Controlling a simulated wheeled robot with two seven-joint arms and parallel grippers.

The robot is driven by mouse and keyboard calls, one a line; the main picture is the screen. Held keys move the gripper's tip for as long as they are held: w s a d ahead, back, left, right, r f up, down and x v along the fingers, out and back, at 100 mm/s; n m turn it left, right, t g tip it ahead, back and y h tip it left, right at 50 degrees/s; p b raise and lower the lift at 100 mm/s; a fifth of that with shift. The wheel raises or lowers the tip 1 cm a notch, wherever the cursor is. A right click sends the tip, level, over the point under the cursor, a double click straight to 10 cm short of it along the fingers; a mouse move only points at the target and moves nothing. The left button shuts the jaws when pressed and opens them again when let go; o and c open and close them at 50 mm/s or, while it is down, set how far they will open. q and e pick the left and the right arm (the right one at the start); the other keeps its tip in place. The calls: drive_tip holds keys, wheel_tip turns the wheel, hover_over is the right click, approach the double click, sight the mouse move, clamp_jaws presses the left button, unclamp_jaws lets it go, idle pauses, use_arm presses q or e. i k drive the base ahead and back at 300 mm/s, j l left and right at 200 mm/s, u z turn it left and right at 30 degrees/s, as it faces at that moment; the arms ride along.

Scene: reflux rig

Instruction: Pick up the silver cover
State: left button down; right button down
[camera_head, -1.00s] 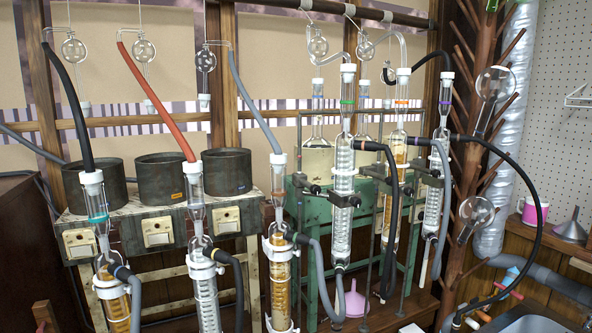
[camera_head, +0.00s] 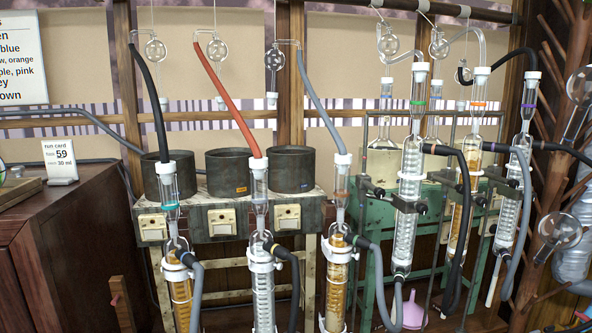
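I cannot make out a silver cover in the head view. Neither of my grippers shows in this view. The only large silvery surface is a crinkled foil-like duct (camera_head: 572,250) at the right edge, partly behind a glass bulb. Three dark round pots (camera_head: 228,172) sit on a worn bench with switch boxes. Glass columns with white collars, such as the middle front one (camera_head: 263,285), stand before it.
A dark wooden cabinet (camera_head: 60,235) stands at left, bearing a run card (camera_head: 60,161) reading 59. A colour-word sign (camera_head: 22,55) hangs above. A green frame (camera_head: 375,225) stands at right behind more glass columns and looping hoses. A pink funnel (camera_head: 412,312) is low down.

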sight(17, 171)
drive_tip(key=u, duration=1.4)
